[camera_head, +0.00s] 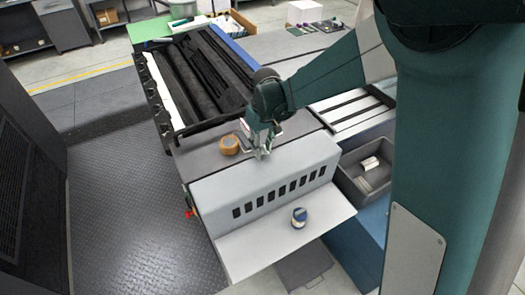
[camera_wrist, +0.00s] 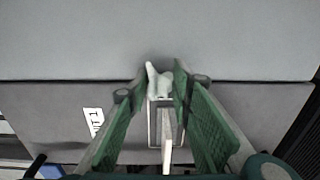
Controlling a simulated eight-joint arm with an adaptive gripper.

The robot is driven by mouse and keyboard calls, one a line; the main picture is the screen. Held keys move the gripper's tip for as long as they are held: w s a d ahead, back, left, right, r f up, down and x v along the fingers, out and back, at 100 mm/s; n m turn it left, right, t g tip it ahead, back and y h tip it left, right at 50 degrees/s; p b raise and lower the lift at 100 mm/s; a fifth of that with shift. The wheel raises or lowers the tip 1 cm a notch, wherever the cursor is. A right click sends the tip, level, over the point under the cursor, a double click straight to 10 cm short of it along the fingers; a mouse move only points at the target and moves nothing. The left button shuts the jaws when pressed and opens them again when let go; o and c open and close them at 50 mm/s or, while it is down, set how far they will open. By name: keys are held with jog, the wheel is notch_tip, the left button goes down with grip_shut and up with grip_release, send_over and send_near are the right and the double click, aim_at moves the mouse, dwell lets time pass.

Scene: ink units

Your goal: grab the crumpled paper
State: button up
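The crumpled paper (camera_wrist: 159,82) is a small white, uneven piece in the middle of the wrist view, between the tips of my gripper (camera_wrist: 161,72). Its left and right edges lie close against the two green fingers, but I cannot tell whether both press on it. In the head view the paper (camera_head: 262,152) is a small pale patch at the tips of my gripper (camera_head: 262,147), which points down at the grey machine top. The fingers cover part of it.
A brown tape roll (camera_head: 229,144) stands just left of my gripper. A white and blue round item (camera_head: 299,217) sits on the front ledge. A grey bin (camera_head: 348,185) with white pieces is at the right. Black rollers (camera_head: 205,80) lie behind. A white label (camera_wrist: 94,121) shows in the wrist view.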

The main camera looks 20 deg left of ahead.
aim_at(263, 150)
jog(key=shift+r, duration=4.4)
